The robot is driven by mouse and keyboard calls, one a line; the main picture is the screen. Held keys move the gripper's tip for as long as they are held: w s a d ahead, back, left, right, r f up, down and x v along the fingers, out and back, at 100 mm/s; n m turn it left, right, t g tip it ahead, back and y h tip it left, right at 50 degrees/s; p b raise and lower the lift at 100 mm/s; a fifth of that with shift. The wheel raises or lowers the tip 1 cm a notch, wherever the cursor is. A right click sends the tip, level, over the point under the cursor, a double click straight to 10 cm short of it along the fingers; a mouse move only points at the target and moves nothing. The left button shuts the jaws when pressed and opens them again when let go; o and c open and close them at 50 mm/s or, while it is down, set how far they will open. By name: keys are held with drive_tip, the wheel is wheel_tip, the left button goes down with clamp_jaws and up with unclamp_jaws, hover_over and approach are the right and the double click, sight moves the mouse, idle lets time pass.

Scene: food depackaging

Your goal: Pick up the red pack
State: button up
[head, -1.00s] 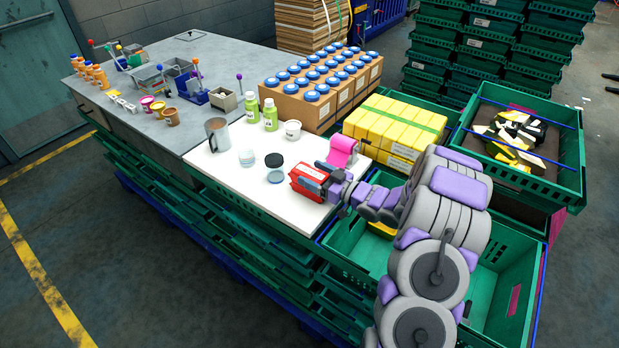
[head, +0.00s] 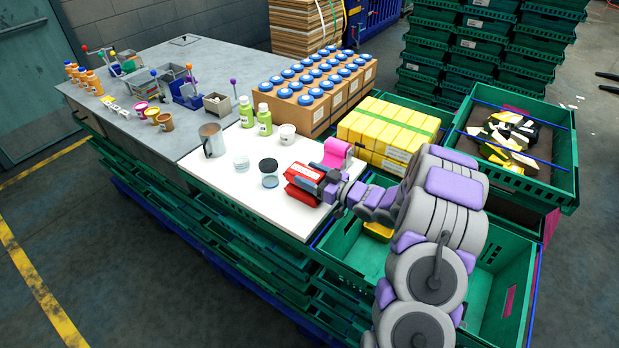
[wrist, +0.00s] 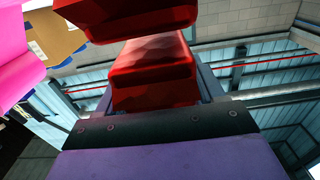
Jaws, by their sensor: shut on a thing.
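The red pack (head: 303,172) is at the front right of the white board, with a pale label on its top. My gripper (head: 310,183) is shut on it, reaching in from the right. One grey-blue finger crosses the pack, and red shows on both sides of that finger. I cannot tell whether the pack still touches the board. In the wrist view the red pack (wrist: 150,75) fills the space beyond the dark gripper bar, and the fingertips are mostly hidden.
Yellow packs (head: 385,130) stand behind. A green crate (head: 490,290) lies below my arm.

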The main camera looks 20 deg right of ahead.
drive_tip(key=shift+s+d+r+p, duration=0.1)
drive_tip(key=shift+s+r+p, duration=0.2)
drive_tip(key=shift+r, duration=0.35)
drive_tip(key=shift+s+r+p, duration=0.15)
drive_tip(key=shift+s+r, duration=0.1)
drive_tip(key=shift+r, duration=0.35)
drive_tip(key=s+a+r+p+v, duration=0.1)
drive_tip(key=a+p+v, duration=0.1)
drive_tip(key=v, duration=1.2)
drive_tip(key=shift+s+p, duration=0.3)
drive_tip(key=shift+s, duration=0.1)
